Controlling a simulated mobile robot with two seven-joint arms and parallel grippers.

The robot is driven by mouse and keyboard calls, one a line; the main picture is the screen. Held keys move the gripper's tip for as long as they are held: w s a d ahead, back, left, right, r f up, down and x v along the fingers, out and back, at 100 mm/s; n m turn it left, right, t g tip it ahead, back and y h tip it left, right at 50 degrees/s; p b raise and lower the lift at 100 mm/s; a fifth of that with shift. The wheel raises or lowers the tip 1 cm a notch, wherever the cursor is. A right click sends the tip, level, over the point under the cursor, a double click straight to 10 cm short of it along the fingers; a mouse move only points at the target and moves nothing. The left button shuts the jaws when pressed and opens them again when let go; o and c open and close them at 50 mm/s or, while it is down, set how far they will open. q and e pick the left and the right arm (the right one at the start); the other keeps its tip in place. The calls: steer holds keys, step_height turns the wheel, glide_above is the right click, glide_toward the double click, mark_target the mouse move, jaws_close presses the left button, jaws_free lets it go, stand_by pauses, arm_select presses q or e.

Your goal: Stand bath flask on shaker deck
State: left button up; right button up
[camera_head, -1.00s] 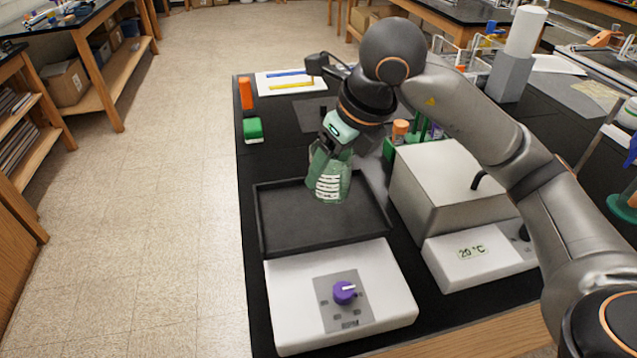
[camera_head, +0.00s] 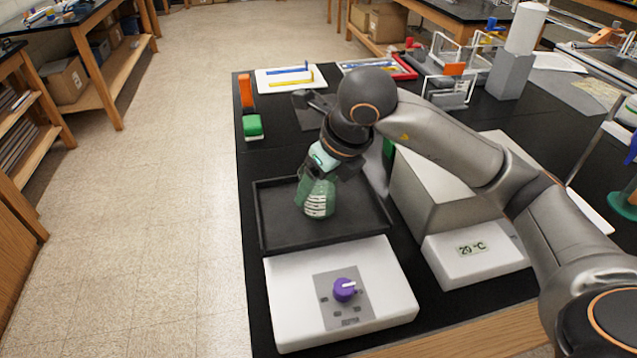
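The bath flask (camera_head: 319,200) is a green-tinted conical flask with white markings, standing about upright at or just above the black shaker deck (camera_head: 275,226). I cannot tell whether its base touches the deck. My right gripper (camera_head: 318,176) is around the flask's upper part and looks shut on it; the fingers are partly hidden. The deck is a dark rimmed tray behind the white shaker housing (camera_head: 392,285) with its purple knob (camera_head: 344,289). My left gripper is not in view.
The water bath (camera_head: 475,253), a white box with a 20 °C display, stands right of the deck under my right arm. A green-and-white block (camera_head: 253,127) and an orange item (camera_head: 246,92) lie at the bench's left edge. The deck's left part is clear.

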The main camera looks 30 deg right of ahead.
steer(key=o, duration=0.4)
steer(key=shift+r, duration=0.3)
steer(key=p+v, duration=0.1)
steer(key=v, duration=1)
steer(key=shift+s+r, duration=0.15)
steer(key=shift+r, duration=0.2)
